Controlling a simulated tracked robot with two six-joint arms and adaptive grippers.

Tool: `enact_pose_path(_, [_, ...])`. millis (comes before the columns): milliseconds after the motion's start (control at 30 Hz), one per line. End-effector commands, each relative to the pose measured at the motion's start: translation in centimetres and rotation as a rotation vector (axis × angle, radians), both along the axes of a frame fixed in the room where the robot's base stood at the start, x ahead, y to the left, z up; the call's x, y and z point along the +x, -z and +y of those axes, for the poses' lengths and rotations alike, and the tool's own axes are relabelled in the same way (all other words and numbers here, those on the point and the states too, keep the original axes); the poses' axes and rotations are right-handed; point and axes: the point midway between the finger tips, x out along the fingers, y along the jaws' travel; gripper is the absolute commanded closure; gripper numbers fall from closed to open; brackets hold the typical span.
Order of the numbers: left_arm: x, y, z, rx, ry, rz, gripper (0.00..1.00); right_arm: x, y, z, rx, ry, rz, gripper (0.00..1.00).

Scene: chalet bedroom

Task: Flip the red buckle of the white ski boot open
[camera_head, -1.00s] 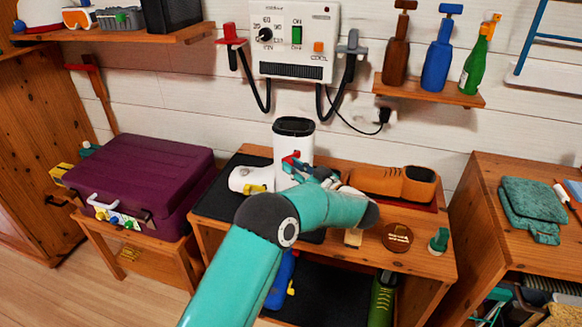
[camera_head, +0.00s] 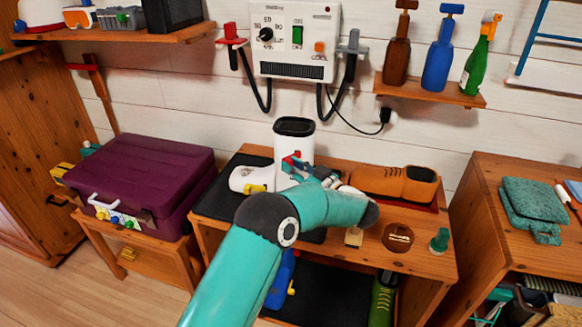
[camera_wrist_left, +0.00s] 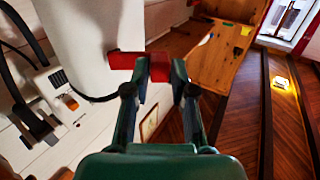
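The white ski boot (camera_head: 293,137) stands upright on the wooden bench, its dark cuff opening on top and its toe pointing left. Its red buckle (camera_head: 291,160) is on the shaft's front right side, partly covered by my gripper. A yellow buckle (camera_head: 256,188) is lower down near the toe. My left gripper (camera_head: 303,168) reaches the boot from the right. In the left wrist view, the red buckle (camera_wrist_left: 124,60) lies across the fingertips, and a red part of it fills the gap between my fingers (camera_wrist_left: 159,70). They look closed on it. My right gripper is out of view.
A brown shoe (camera_head: 395,184) lies right of the boot, with a round brown tin (camera_head: 397,237) and a green piece (camera_head: 439,240) in front. A purple case (camera_head: 140,172) is at left. A wall heater box (camera_head: 293,42) with hanging cables is above the boot.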

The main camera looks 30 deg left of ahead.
Motion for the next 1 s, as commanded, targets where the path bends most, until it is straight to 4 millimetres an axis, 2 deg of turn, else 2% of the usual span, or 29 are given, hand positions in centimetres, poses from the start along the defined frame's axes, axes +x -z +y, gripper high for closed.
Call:
enact_pose_path(33, [0.0, -0.1, 0.0, 0.0, 0.0, -0.001, 0.64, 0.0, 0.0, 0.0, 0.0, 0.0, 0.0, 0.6])
enact_pose_path(100, [0.0, 0.0, 0.0, 0.0, 0.001, 0.0, 0.54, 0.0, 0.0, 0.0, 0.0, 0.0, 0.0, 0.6])
enact_pose_path(400, [0.1, 0.0, -0.2, -0.001, 0.004, 0.001, 0.54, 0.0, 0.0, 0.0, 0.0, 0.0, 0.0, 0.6])
enact_pose_path(567, [-0.2, 0.1, -1.2, -0.002, 0.005, 0.002, 0.54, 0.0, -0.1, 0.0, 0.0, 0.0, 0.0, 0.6])
enact_pose_path(1000, [-2.8, 0.1, -9.0, 0.0, 0.007, 0.002, 0.54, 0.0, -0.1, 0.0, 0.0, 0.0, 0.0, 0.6])
